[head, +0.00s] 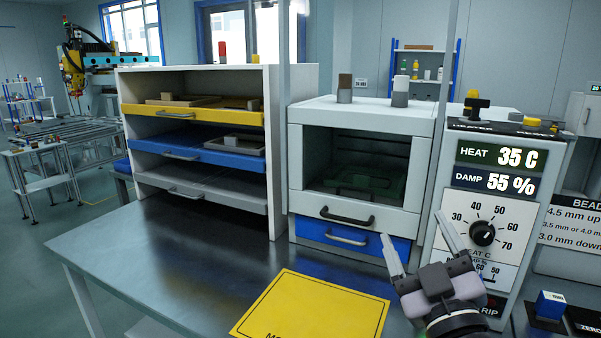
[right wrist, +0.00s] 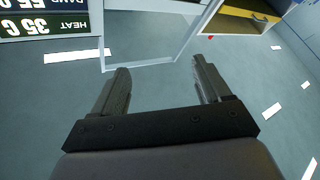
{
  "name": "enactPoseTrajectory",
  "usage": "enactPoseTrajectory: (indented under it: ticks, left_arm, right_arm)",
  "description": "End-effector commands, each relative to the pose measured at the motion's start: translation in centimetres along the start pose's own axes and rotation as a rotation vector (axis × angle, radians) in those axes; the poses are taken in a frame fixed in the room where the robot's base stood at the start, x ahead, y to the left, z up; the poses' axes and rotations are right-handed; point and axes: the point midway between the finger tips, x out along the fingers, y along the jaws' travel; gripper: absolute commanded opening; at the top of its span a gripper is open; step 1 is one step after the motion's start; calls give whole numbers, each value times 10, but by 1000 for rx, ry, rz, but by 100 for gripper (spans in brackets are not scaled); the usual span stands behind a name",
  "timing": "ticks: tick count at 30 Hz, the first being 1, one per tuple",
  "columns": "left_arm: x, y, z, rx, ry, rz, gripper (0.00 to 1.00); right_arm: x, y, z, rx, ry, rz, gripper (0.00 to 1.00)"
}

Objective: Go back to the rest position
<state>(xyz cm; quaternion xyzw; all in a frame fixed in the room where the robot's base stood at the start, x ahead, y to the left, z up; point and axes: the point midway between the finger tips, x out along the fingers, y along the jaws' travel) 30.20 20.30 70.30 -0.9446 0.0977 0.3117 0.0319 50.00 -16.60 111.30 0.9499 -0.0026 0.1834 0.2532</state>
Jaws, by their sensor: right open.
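My right gripper (head: 411,224) is in the lower right of the head view, in front of the cabinet and the control panel. Its two fingers are spread and point up and away, with nothing between them. The right wrist view also shows the open, empty gripper (right wrist: 160,68), with the floor behind it. The control panel (head: 456,213) stands just beyond and to the right of the gripper. It reads HEAT 35 C and DAMP 55 %, and has a black dial (head: 483,234). My left gripper is not in view.
A metal table (head: 170,265) bears a yellow mat (head: 312,305). A shelf unit with yellow (head: 190,113), blue and grey trays stands at its back. Beside it is a glass-fronted cabinet (head: 365,116) with a blue drawer (head: 350,240). A blue block (head: 550,303) lies at the right.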

Motion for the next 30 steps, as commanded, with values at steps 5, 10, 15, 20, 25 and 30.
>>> enactPoseTrajectory:
  ticks: [5,10,15,20,25,30]
  left_arm:
    - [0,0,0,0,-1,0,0]
    - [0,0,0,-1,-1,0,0]
    - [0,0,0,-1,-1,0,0]
    - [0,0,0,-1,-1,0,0]
    - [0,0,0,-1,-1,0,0]
    - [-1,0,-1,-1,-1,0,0]
  right_arm:
    - [-72,-15,108,140,-483,-58,77]
    - [-164,-37,173,230,-890,-164,77]
    - [-242,-53,198,281,-1171,-276,77]
    - [-305,-63,203,317,-1376,-378,77]
    - [-367,-69,196,349,-1568,-494,77]
    - [-352,-82,213,363,-1478,-478,77]
